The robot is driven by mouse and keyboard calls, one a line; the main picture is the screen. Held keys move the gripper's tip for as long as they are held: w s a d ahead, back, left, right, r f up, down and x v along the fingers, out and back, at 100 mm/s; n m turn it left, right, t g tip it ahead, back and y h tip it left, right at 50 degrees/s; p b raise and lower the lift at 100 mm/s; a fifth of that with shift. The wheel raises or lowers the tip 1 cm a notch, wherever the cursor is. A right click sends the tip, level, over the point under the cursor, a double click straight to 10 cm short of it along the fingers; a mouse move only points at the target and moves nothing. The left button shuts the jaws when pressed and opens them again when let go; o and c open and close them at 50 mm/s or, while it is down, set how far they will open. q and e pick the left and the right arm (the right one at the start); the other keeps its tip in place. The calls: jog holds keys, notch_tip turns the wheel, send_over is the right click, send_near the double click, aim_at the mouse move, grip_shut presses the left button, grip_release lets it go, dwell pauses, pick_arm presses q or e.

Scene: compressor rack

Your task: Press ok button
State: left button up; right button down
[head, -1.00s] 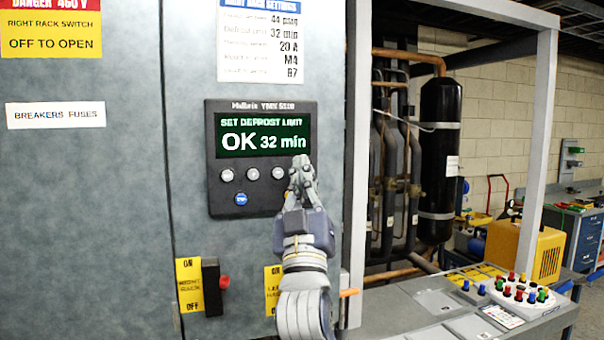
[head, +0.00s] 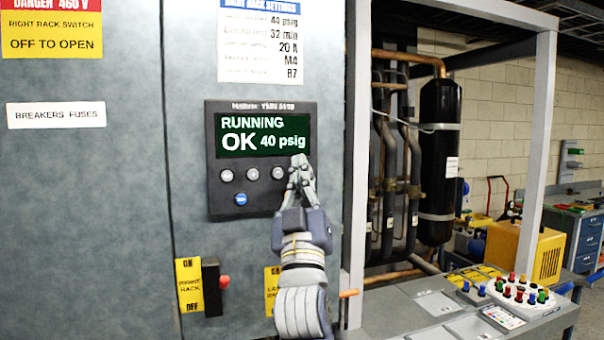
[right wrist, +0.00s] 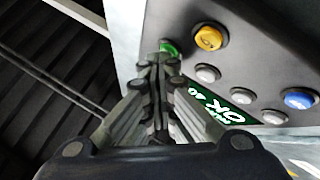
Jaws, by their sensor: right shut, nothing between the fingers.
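The dark controller panel (head: 218,152) is on the grey cabinet door. Its display (head: 263,136) reads "RUNNING OK 40 psig". Three grey buttons (head: 252,173) sit in a row below it, with a blue button (head: 241,199) underneath. My right gripper (head: 301,164) is shut and empty at the panel's right side, covering part of it. In the right wrist view, its fingertips (right wrist: 158,64) are right at a green button (right wrist: 169,47), partly hidden; I cannot tell whether they touch. A yellow button (right wrist: 210,38) is beside it. No button label is readable. My left gripper is not in view.
A red-knobbed switch (head: 223,281) sticks out below the panel. A grey frame post (head: 356,180) stands just right of my right gripper, with pipes and a black cylinder (head: 439,150) beyond. A console with coloured buttons (head: 520,291) is at lower right.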

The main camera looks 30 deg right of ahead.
jog(key=shift+s, duration=0.15)
jog(key=shift+s+a+f, duration=0.1)
jog(key=shift+s+a, duration=0.05)
jog(key=shift+s, duration=0.45)
jog(key=s, duration=0.2)
jog(key=s+a+p, duration=0.1)
jog(key=s, duration=0.2)
jog(key=shift+a, duration=0.1)
dwell(0.3)
jog(key=shift+w, duration=0.1)
dwell(0.6)
